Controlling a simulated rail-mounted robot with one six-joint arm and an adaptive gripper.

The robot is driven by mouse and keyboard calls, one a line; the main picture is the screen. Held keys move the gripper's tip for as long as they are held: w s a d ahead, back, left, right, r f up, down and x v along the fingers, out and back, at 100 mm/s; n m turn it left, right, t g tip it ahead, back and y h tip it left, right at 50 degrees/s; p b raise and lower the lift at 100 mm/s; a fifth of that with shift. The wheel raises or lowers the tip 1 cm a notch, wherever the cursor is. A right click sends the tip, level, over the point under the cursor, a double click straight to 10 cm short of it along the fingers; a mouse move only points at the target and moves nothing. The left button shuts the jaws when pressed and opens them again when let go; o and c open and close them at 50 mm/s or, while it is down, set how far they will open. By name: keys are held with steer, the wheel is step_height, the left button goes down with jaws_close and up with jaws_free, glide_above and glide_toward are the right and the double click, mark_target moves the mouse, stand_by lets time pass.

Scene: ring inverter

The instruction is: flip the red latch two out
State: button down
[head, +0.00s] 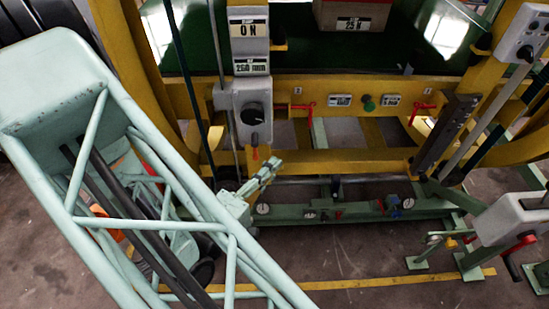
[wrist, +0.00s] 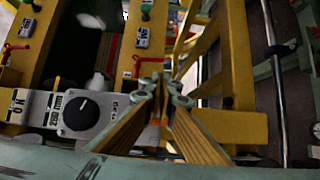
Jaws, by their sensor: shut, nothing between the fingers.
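Two small red latches sit on the yellow crossbeam in the head view, a left one (head: 303,107) and a right one (head: 422,112). Small number tags above them are too small to read surely, so I cannot tell which is two. My gripper (head: 275,163) is shut and empty, below and in front of the beam, apart from both latches. In the wrist view, my gripper's fingers (wrist: 160,88) meet near the centre. A red latch (wrist: 147,62) shows just beyond them, and another red latch (wrist: 15,52) is at the far left.
A grey control box (head: 252,110) with a black dial hangs left of the left latch, close to my gripper. A green knob (head: 368,103) and label plates sit between the latches. Yellow posts flank the beam. A green base rail (head: 340,210) with gauges runs below.

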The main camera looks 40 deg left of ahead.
steer(key=shift+s+d, duration=0.15)
steer(key=shift+s, duration=1.15)
